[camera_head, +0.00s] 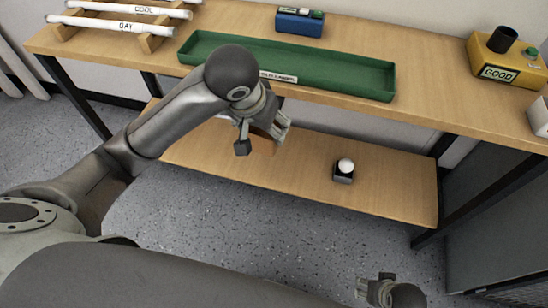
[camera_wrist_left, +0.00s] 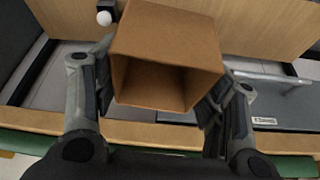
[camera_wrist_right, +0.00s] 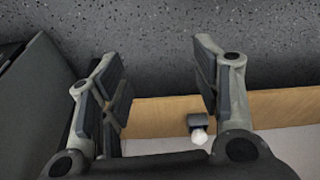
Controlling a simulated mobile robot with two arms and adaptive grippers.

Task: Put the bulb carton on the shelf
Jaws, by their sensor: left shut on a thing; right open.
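The bulb carton (camera_wrist_left: 165,40) is a plain brown box, and its open, empty-looking end faces the camera in the left wrist view. My left gripper (camera_wrist_left: 160,90) is shut on it, with a finger on either side. In the head view my left gripper (camera_head: 262,132) hangs in front of the bench, over the back left part of the lower wooden shelf (camera_head: 300,178), and largely hides the carton. I cannot tell whether the carton touches the shelf. My right gripper (camera_head: 376,288) is open and empty, low in front of the shelf; it also shows in the right wrist view (camera_wrist_right: 160,85).
A white bulb in a dark holder (camera_head: 344,172) stands on the lower shelf's right part. Above, the bench top holds a green tray (camera_head: 340,81), a blue box (camera_head: 299,23), a yellow GOOD box (camera_head: 505,65) and racked tubes (camera_head: 115,18). The shelf's middle is clear.

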